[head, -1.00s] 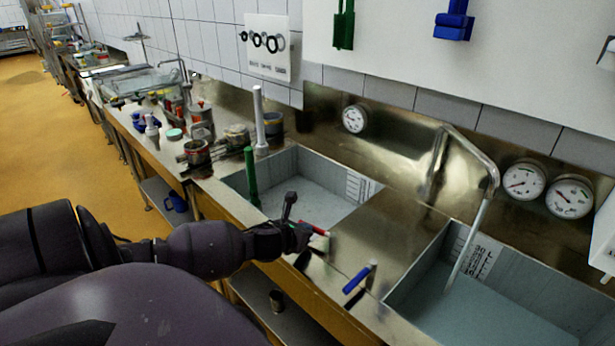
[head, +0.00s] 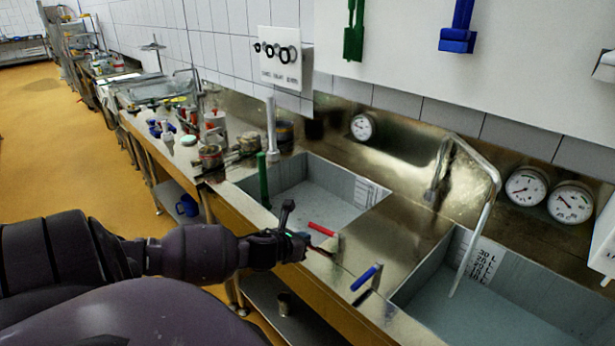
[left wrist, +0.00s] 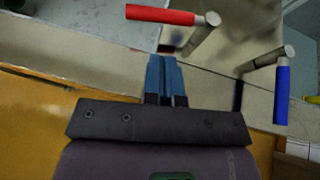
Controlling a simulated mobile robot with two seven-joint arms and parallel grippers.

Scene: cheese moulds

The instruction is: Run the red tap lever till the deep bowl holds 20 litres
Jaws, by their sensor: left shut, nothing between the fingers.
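The red tap lever (head: 321,229) stands on the steel counter between two sinks. It also shows in the left wrist view (left wrist: 160,15), lying crosswise beyond my fingertips. My left gripper (head: 306,247) is shut and empty, close to the near side of the red lever; a small gap shows in the left wrist view (left wrist: 163,62). The deep bowl (head: 500,310) is the right-hand sink with a litre scale (head: 484,265) on its inner wall and greyish liquid in it. The bent spout (head: 490,200) hangs over it. My right gripper is not in view.
A blue lever (head: 365,277) stands just right of the red one; it is also in the left wrist view (left wrist: 281,90). Dials (head: 526,186) sit on the back wall. Pots and jars crowd the counter further left.

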